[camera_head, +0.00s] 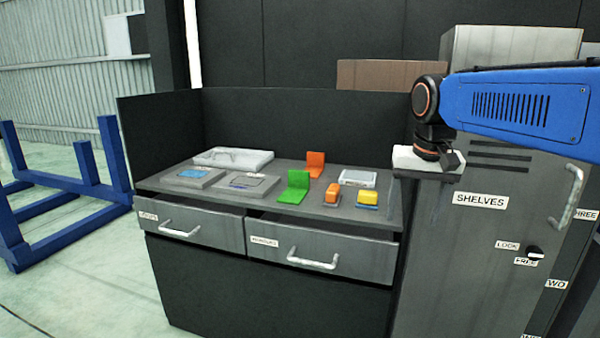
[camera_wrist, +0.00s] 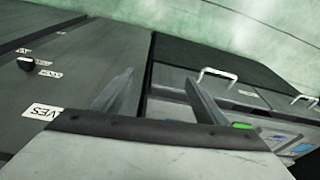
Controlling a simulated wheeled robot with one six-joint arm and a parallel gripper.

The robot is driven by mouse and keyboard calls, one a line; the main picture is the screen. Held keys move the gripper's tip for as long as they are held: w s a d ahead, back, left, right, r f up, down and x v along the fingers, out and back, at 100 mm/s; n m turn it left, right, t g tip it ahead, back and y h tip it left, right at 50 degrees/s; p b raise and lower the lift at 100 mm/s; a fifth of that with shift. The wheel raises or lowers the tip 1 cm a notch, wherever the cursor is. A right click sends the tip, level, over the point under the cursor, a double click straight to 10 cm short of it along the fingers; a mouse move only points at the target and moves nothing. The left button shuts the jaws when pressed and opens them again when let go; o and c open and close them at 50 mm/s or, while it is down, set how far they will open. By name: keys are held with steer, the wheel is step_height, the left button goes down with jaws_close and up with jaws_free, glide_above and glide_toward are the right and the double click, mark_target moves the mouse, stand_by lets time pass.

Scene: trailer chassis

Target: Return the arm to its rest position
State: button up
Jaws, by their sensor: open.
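My blue arm (camera_head: 520,105) reaches in from the right edge of the head view, in front of the grey cabinet. Its dark wrist joint (camera_head: 428,100) points down to my gripper (camera_head: 427,165), near the right end of the workbench. In the wrist view my gripper (camera_wrist: 158,95) shows two grey fingers spread apart, with nothing between them. Its pale housing fills the bottom of that view. The fingertips are hard to make out in the head view.
The cabinet marked SHELVES (camera_head: 480,235) is shut, with a handle and lock knob. The dark workbench (camera_head: 330,215) has two drawers and holds green and orange brackets, small orange and yellow parts and trays. A blue frame (camera_head: 80,190) stands left on open floor.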

steer(key=s+d+f+n+t, duration=0.1)
steer(key=s+d+f, duration=0.1)
steer(key=s+f, duration=0.6)
steer(key=s+d+f+n+t, duration=0.1)
steer(key=s+d+f, duration=0.1)
steer(key=s+f, duration=0.7)
steer(key=s, duration=0.4)
